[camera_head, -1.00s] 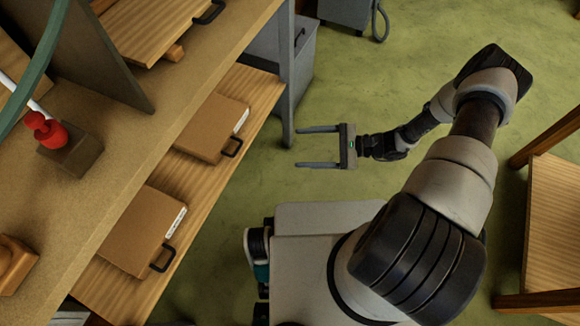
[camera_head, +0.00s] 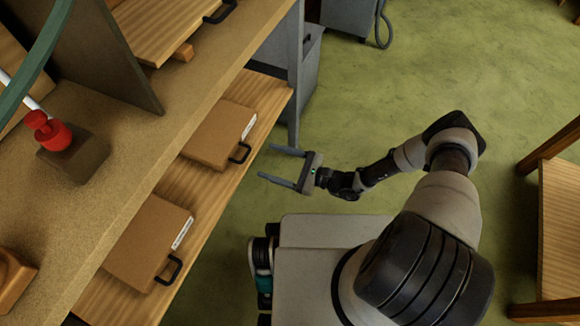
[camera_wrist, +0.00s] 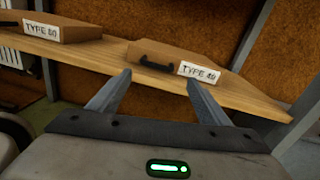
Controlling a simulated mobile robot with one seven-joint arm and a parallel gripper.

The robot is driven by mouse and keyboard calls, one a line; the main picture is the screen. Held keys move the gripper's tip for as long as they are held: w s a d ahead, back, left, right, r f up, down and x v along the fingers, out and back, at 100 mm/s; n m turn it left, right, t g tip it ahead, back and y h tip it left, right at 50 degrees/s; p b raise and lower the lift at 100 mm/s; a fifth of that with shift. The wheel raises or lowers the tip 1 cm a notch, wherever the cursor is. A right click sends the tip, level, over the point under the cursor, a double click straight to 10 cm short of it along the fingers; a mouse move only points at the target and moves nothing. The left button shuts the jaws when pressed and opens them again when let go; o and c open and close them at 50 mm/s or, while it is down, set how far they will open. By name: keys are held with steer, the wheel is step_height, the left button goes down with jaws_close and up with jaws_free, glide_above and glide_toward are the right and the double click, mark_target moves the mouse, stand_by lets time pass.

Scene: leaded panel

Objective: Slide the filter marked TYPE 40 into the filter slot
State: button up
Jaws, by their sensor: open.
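The filter whose blurred label appears to read TYPE 40 (camera_wrist: 185,57) is a flat brown box with a black handle, lying on the wooden shelf. In the head view it appears to be the farther of two boxes (camera_head: 215,132), its handle facing the aisle. My gripper (camera_head: 267,163) is open and empty, its fingers pointing left toward the shelf, apart from the box. In the wrist view my gripper (camera_wrist: 158,80) frames the handle between its fingertips, with the label near the right finger. I cannot make out the filter slot in either view.
A second brown filter box (camera_head: 147,243) lies nearer on the same shelf; its label (camera_wrist: 41,31) reads TYPE 60 or 80. A grey post (camera_head: 294,85) stands beyond the far box. A bench top with a red knob (camera_head: 52,133) overhangs the shelf. Green floor is clear around my arm.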

mark_target(249, 154)
steer(key=b+x, duration=0.1)
steer(key=x, duration=0.6)
steer(key=c, duration=1.2)
steer(key=o, duration=0.5)
steer(key=c, duration=0.3)
steer(key=shift+s+p+v, duration=0.15)
steer(key=shift+s+v, duration=0.1)
steer(key=shift+v, duration=3)
steer(key=shift+s+p+v, duration=0.15)
steer(key=shift+s+v, duration=0.05)
steer(key=shift+v, duration=3.1)
steer(key=shift+a, duration=0.15)
steer(key=o, duration=1.2)
